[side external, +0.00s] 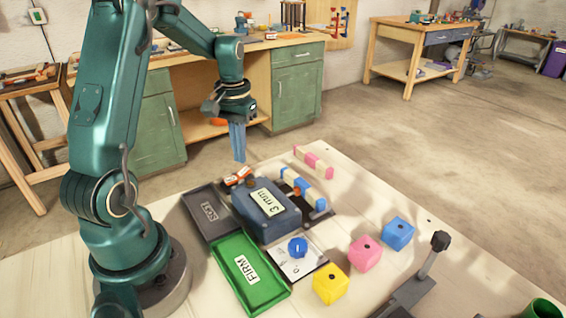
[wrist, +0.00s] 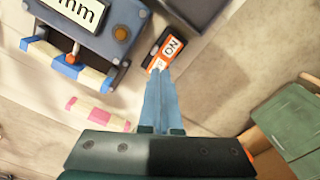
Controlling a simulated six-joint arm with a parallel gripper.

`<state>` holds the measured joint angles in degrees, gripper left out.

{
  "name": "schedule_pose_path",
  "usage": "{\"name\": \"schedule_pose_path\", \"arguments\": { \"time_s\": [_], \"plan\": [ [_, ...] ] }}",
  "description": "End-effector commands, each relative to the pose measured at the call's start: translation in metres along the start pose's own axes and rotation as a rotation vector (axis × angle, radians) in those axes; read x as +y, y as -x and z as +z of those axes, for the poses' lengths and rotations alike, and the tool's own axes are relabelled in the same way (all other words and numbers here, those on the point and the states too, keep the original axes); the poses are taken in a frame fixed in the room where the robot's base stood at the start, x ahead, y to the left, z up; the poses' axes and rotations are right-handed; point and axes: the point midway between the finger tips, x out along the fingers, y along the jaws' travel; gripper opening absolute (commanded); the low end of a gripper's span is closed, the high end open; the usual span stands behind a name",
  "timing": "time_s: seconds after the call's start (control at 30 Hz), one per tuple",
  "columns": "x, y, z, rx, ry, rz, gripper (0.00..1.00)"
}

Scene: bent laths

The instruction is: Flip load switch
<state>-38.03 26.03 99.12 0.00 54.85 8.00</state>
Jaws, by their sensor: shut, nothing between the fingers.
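The load switch (side external: 238,177) is a small orange and black block behind the dark blue machine (side external: 266,209) labelled "3 mm". In the wrist view the switch (wrist: 166,52) shows an orange face with a white "ON" label, and its other end is black. My gripper (side external: 239,161) points down with its long blue fingers together and empty, just above the switch in the side view. In the wrist view the fingertips (wrist: 160,74) overlap the label end of the switch. I cannot tell whether they touch it.
A grey tray (side external: 198,203) and a green tray marked "FIRM" (side external: 268,292) lie left of the machine. A blue knob (side external: 298,246) is in front. Yellow (side external: 331,284), pink (side external: 365,252) and blue (side external: 398,233) cubes stand to the right. A pink and cream lath (side external: 314,161) lies behind.

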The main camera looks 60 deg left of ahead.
Motion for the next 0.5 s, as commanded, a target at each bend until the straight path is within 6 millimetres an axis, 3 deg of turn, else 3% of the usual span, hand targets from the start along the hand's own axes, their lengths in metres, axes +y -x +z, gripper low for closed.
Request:
{"name": "schedule_pose_path", "arguments": {
  "time_s": [0.5],
  "plan": [
    [0.0000,-0.0069,0.0001,-0.001,0.000,0.000,0.00]
  ]
}}
